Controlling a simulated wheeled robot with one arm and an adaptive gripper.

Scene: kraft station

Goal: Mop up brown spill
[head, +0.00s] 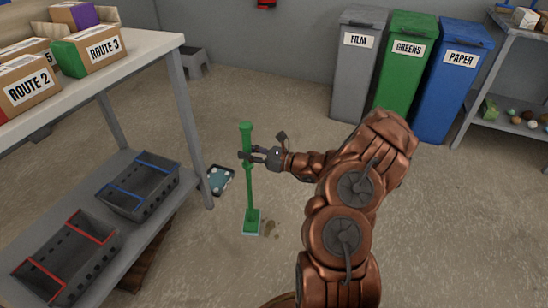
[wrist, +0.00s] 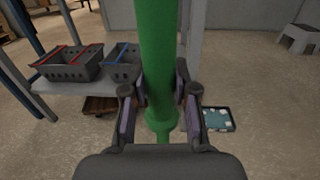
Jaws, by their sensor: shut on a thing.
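A green mop (head: 248,185) stands about upright in the head view, with its pale-edged head on the floor. My gripper (head: 247,156) is shut on the upper part of its handle. In the wrist view the green handle (wrist: 159,60) runs between my two fingers (wrist: 160,100). The brown spill (head: 269,228) is a small patch on the floor just right of the mop head (head: 251,222). Whether the mop head covers part of it I cannot tell. The spill is not visible in the wrist view.
A dark tray with pale pieces (head: 220,180) lies on the floor left of the mop. A shelf (head: 150,215) with two crates stands at left. Grey (head: 358,65), green (head: 405,70) and blue (head: 452,80) bins stand at the back. Floor right of the spill is clear.

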